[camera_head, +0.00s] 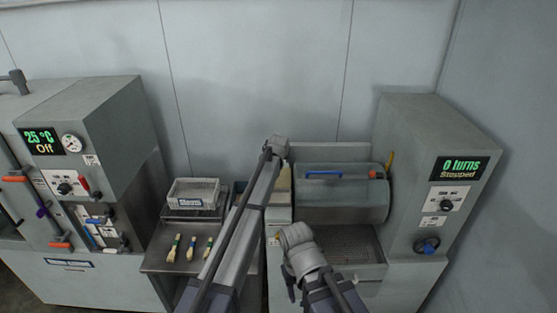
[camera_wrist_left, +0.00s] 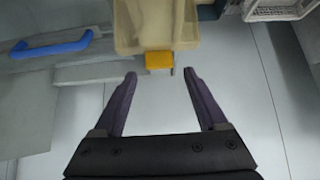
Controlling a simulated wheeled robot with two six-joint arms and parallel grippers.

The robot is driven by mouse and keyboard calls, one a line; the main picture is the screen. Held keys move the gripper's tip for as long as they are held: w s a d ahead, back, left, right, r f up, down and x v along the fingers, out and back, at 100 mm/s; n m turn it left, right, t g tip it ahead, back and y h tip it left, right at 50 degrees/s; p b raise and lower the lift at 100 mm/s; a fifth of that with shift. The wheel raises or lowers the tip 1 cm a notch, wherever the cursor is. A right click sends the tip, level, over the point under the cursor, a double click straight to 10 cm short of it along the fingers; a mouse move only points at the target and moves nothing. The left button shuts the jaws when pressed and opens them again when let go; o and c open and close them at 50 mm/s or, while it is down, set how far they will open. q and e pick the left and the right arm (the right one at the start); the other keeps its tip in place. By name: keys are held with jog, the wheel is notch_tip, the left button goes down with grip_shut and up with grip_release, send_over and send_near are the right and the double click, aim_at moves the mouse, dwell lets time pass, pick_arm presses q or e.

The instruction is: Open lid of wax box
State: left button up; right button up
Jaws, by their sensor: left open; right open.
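A cream box, which looks like the wax box (camera_wrist_left: 150,25), is at the top middle of the left wrist view, with a yellow tab (camera_wrist_left: 158,60) on its near edge. I cannot tell its lid apart from its body. In the head view only a cream strip of it (camera_head: 285,180) shows beside my left arm. My left gripper (camera_wrist_left: 160,75) is open and empty, its fingertips either side of and just short of the tab. In the head view the left arm hides that gripper. My right gripper (camera_head: 290,284) is partly hidden by its own arm, low at the centre.
A drum machine with a blue handle (camera_head: 323,174) stands right of the box; its display reads "0 turns Stopped" (camera_head: 460,168). A grey crate (camera_head: 193,193) and several brushes (camera_head: 191,248) are on a bench to the left. A heating cabinet (camera_head: 90,135) reads 25 °C, Off.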

pick_arm(q)
jog(key=s+r, duration=0.1)
jog(key=s, duration=1.2)
pick_arm(e)
jog(key=shift+r, duration=0.55)
pick_arm(q)
jog(key=s+a+f+g, duration=0.25)
jog(key=s+a, duration=0.35)
jog(key=s, duration=0.6)
jog(key=s+a+f+g, duration=0.25)
jog(key=s+a, duration=0.25)
jog(key=s, duration=0.7)
jog(key=s+a+f+g, duration=0.1)
jog(key=s+a+g, duration=0.35)
jog(key=s, duration=0.75)
jog(key=s+d+f+m+b, duration=0.1)
jog(key=d+f+b, duration=0.2)
jog(key=f+b, duration=0.4)
jog(key=s+d+f+m+b, duration=0.1)
jog(key=s+d+f+b, duration=0.1)
jog(key=f+b, duration=0.6)
jog(key=s+d+f+m+y+b, duration=0.1)
jog(key=d+f+b, duration=0.3)
jog(key=f+b, duration=0.4)
jog(key=shift+s+d+m+t, duration=0.25)
jog(key=shift+d+m+t, duration=0.1)
jog(key=shift+m+t, duration=0.1)
pick_arm(e)
notch_tip(320, 180, down, 24)
jog(key=shift+r, duration=0.2)
